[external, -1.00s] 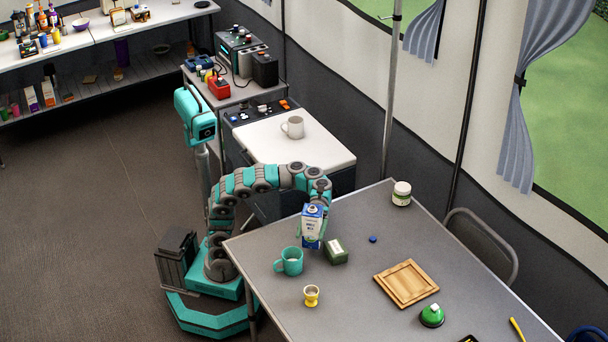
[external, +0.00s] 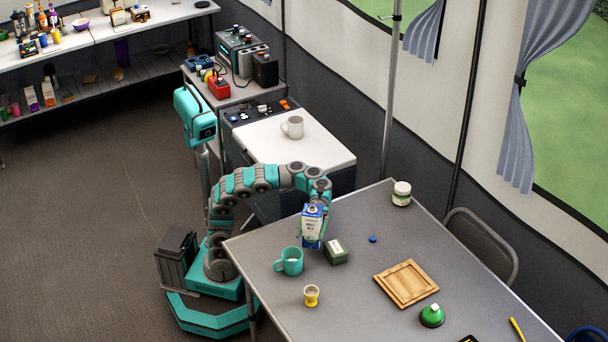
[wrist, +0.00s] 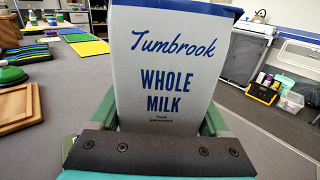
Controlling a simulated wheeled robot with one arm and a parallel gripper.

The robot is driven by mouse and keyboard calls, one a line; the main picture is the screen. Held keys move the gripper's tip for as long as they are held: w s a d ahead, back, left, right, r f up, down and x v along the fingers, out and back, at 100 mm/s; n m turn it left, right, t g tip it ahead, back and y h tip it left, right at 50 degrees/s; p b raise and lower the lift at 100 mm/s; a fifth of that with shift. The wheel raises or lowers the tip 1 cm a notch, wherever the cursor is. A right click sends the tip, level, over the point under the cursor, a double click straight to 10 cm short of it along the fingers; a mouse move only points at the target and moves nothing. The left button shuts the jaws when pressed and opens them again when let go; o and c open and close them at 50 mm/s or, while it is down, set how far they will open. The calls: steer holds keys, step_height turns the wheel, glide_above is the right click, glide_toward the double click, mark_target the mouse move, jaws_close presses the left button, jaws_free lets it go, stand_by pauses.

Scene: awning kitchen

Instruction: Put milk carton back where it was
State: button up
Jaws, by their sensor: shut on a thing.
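The milk carton (external: 311,227) is white and blue and stands upright at the near-left part of the grey table, between the teal mug and the green box. In the wrist view the carton (wrist: 172,65) fills the middle, with "Tumbrook Whole Milk" facing me. My gripper (external: 313,238) is shut on the carton, with a green finger on each side of it in the wrist view (wrist: 160,118). I cannot tell whether the carton's base touches the table; its lower end is partly hidden by the fingers.
The teal mug (external: 289,261) is close on the left, the dark green box (external: 336,252) close on the right. A yellow cup (external: 311,296), wooden board (external: 406,284), green-topped item (external: 432,316), blue cap (external: 373,239) and white jar (external: 401,194) also stand on the table (external: 360,315).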

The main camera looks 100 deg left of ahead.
steer(key=s+a+r+n+t+y+p, duration=0.1)
steer(key=s+a+r+n+t+p, duration=0.1)
steer(key=s+a+t, duration=0.35)
steer(key=s+a+r+n+t+y+p, duration=0.1)
steer(key=s+a+r+n+t, duration=0.15)
steer(key=a, duration=0.65)
steer(key=s+f+n+t+y+p, duration=0.3)
steer(key=s+f+n+t+p, duration=0.15)
steer(key=s, duration=0.55)
steer(key=shift+m+g, duration=0.3)
steer(key=shift+g, duration=0.05)
steer(key=shift+w+d+f+b, duration=0.9)
steer(key=shift+w+f, duration=0.05)
steer(key=shift+w, duration=1.6)
steer(key=shift+w+d+f+b, duration=0.85)
steer(key=shift+w+d+f, duration=0.05)
steer(key=shift+w, duration=1.7)
steer(key=shift+w+d+f+b, duration=0.9)
steer(key=shift+w+f, duration=0.05)
steer(key=shift+w, duration=1.6)
steer(key=shift+f, duration=0.2)
steer(key=o, duration=1.3)
steer(key=shift+o, duration=0.2)
